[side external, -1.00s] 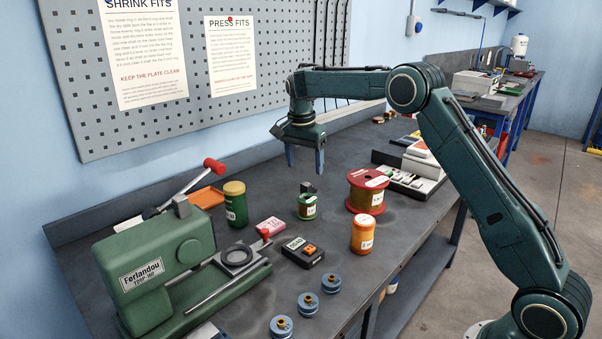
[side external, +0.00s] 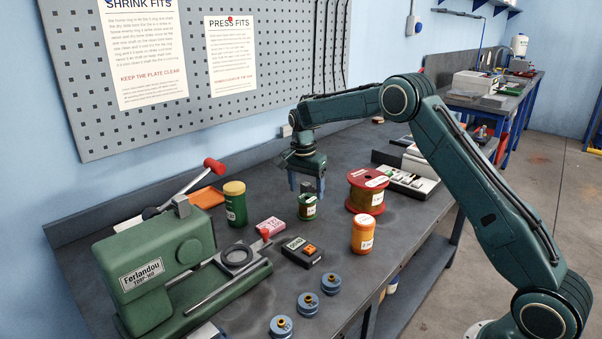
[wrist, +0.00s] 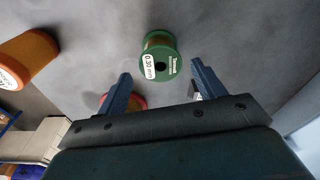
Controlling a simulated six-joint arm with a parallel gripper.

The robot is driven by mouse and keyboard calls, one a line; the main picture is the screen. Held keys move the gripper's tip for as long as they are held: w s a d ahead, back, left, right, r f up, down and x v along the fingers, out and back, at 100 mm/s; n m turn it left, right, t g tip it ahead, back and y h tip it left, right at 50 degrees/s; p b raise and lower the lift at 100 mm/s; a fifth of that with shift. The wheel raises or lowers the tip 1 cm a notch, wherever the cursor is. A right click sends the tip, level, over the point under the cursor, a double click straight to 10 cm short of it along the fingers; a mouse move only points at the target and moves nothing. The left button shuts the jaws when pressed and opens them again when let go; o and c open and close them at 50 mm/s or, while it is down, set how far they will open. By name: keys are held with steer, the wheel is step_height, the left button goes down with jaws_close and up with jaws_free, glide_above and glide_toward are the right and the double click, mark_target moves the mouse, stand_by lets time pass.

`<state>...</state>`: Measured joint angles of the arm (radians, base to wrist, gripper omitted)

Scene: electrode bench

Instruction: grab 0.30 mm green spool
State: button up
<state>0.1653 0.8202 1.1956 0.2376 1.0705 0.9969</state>
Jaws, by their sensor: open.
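The small green spool (side external: 307,208) stands upright on the dark bench. In the wrist view its green end faces me, with a white label reading 0.30 mm; that spool (wrist: 159,62) lies just ahead of the fingertips. My gripper (side external: 306,188) is open and points down right above the spool. In the wrist view my gripper (wrist: 160,73) has its two blue fingers apart, with nothing between them but the view of the spool. In the side view the fingers overlap the spool's top edge; whether they touch it I cannot tell.
A taller green container with a yellow lid (side external: 235,204) stands left. A pink box (side external: 271,224) and a dark meter (side external: 302,252) lie in front. The green press (side external: 160,265) fills the left.

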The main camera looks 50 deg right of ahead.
mark_target(307, 197)
steer(key=shift+w+d+f, duration=0.1)
steer(key=shift+d+f, duration=0.05)
steer(key=shift+f, duration=1)
steer(key=shift+d+f, duration=0.15)
steer(key=shift+f, duration=0.95)
steer(key=shift+r, duration=0.1)
steer(key=c, duration=1.3)
